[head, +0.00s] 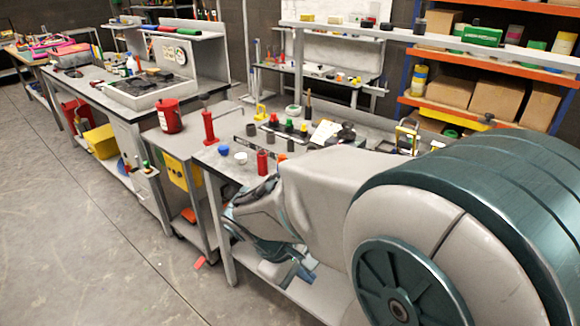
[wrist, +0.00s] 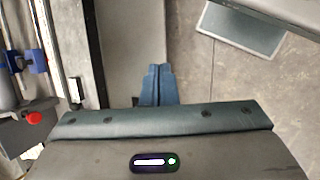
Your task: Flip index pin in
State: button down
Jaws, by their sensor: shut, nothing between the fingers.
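My gripper (head: 298,274) hangs low in front of the near workbench (head: 225,172), below its top, with its fingers pointing down. In the wrist view its two blue fingers (wrist: 158,84) are together, with nothing between them. I cannot make out for certain an index pin in either view. A red round knob (wrist: 35,118) on a dark block shows at the left of the wrist view, apart from the fingers. I cannot tell whether it belongs to the pin. My arm hides part of the workbench in the head view.
Small caps, bottles and a red cylinder (head: 262,162) stand on the near bench. A red bucket (head: 169,116) stands on the bench beyond. Blue fittings on rails (wrist: 39,60) are at the left of the wrist view. Open floor (head: 90,240) lies at the left.

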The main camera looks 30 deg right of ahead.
jog(key=w+d+n+h+p, duration=0.1)
jog(key=w+d+n+h, duration=0.4)
jog(key=d+n+h, duration=0.3)
jog(key=w+n+t+h+p, duration=0.1)
jog(key=w+n+t+h, duration=0.2)
jog(key=w+n+t, duration=0.4)
jog(key=w+n, duration=0.2)
jog(key=w, duration=0.1)
jog(key=shift+w+a+h, duration=0.25)
jog(key=shift+a+h, duration=0.05)
jog(key=shift+d+f, duration=0.1)
jog(key=p+x, duration=0.3)
jog(key=x, duration=1)
jog(key=shift+w+d, duration=0.3)
jog(key=shift+d, duration=0.05)
jog(key=shift+w, duration=0.1)
